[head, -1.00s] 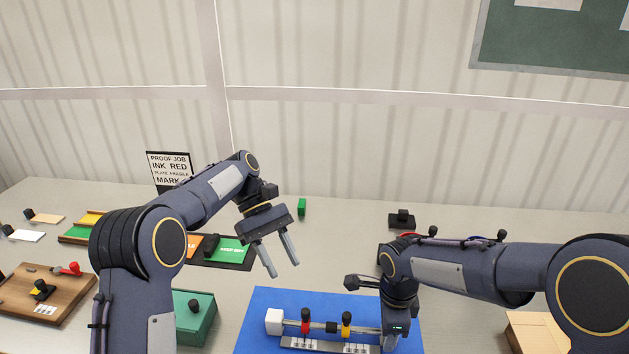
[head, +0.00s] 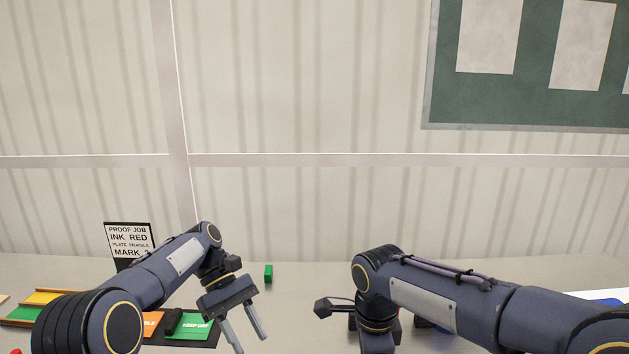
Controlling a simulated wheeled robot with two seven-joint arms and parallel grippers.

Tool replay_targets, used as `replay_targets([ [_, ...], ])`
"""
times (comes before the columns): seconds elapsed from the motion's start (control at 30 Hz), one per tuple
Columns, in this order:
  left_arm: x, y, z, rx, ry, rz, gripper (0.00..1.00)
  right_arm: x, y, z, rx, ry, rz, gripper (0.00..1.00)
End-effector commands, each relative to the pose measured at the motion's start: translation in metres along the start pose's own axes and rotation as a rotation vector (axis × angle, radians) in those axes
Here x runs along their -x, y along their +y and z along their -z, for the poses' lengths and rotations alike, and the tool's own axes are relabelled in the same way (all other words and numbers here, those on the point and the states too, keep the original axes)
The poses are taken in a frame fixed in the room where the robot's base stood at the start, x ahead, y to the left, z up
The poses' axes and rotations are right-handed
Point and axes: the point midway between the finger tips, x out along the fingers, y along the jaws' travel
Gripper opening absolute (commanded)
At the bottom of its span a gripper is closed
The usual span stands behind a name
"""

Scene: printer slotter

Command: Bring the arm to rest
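My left gripper (head: 246,333) hangs open and empty above the bench, with its two fingers apart and pointing down. My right arm comes in from the right. Its wrist (head: 372,310) is above the bench, and its fingers are below the bottom edge of the head view.
The bench (head: 310,290) runs along a corrugated wall. A small green block (head: 268,273) stands on it near the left gripper. A proof job sign (head: 129,241), a mat with orange and green cards (head: 190,325) and a green-and-yellow tray (head: 42,298) are at the left. A green board (head: 540,110) hangs on the wall.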

Motion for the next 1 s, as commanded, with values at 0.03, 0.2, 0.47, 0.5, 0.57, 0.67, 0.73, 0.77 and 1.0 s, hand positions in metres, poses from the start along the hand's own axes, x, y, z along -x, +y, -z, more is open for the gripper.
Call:
replay_targets([
  [0.03,0.0,0.0,0.0,0.0,0.0,0.0,0.39,0.005,0.0,0.0,0.0,-0.001,0.001,0.56],
  [0.2,0.008,-0.01,-0.007,-0.025,0.023,-0.031,0.39,0.015,0.007,0.01,0.044,-0.026,0.007,0.56],
  [0.47,0.027,-0.085,-0.049,-0.223,0.224,-0.201,0.39,0.033,0.06,0.065,0.395,-0.166,0.124,0.56],
  [0.5,0.026,-0.098,-0.057,-0.262,0.268,-0.225,0.39,0.035,0.071,0.072,0.462,-0.182,0.155,0.56],
  [0.57,0.021,-0.118,-0.066,-0.32,0.337,-0.255,0.39,0.036,0.088,0.082,0.56,-0.196,0.205,0.56],
  [0.67,0.008,-0.15,-0.081,-0.418,0.458,-0.293,0.39,0.035,0.115,0.095,0.722,-0.201,0.297,0.56],
  [0.73,-0.005,-0.171,-0.089,-0.487,0.549,-0.31,0.39,0.034,0.134,0.101,0.834,-0.187,0.365,0.56],
  [0.77,-0.012,-0.18,-0.092,-0.516,0.589,-0.315,0.39,0.032,0.143,0.103,0.881,-0.177,0.393,0.56],
  [1.0,-0.072,-0.229,-0.1,-0.718,0.893,-0.3,0.39,0.014,0.194,0.109,1.212,-0.032,0.579,0.56],
])
